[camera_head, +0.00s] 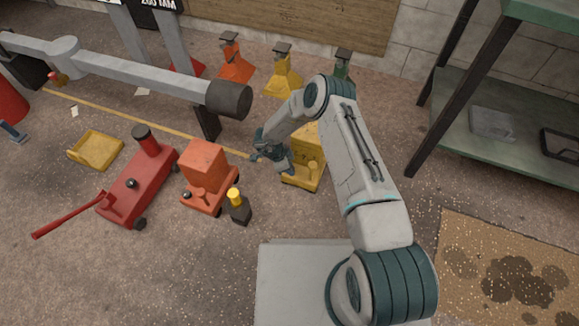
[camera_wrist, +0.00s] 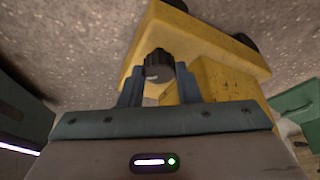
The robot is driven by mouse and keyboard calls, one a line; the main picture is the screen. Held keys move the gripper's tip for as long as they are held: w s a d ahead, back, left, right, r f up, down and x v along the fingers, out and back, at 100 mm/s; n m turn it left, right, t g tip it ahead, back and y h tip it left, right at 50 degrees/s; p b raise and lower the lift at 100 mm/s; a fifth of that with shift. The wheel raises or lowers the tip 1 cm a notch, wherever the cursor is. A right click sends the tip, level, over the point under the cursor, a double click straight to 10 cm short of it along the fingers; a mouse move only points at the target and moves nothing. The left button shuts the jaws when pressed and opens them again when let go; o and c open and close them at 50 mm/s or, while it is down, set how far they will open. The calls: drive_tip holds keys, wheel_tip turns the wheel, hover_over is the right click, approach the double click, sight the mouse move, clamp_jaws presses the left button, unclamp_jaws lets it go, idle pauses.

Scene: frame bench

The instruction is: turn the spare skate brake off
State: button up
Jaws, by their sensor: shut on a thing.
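A yellow skate (camera_head: 318,181) with a raised yellow block stands on the floor in front of my arm, partly hidden by it. It also fills the upper middle of the wrist view (camera_wrist: 205,42). A dark ribbed knob (camera_wrist: 158,66) with a pale mark stands at the yellow skate. My gripper (camera_head: 282,163) is at the left side of this skate. In the wrist view its two fingers (camera_wrist: 158,88) are on either side of the knob, shut on it. An orange skate (camera_head: 206,166) with a small dark knob (camera_head: 187,195) stands to the left.
A red trolley jack (camera_head: 140,190) with a long handle and a black bottle with a yellow top (camera_head: 238,207) are to the left. A yellow tray (camera_head: 96,150) lies farther left. A grey beam (camera_head: 140,75) crosses behind. A green shelf (camera_head: 480,150) stands at right.

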drive_tip(key=shift+m+g, duration=0.3)
drive_tip(key=shift+m, duration=0.5)
drive_tip(key=o, duration=1)
drive_tip(key=p+v, duration=0.4)
drive_tip(key=v, duration=0.9)
drive_tip(key=shift+a+r+p, duration=0.2)
drive_tip(key=shift+r+p, duration=0.05)
drive_tip(key=shift+p, duration=0.15)
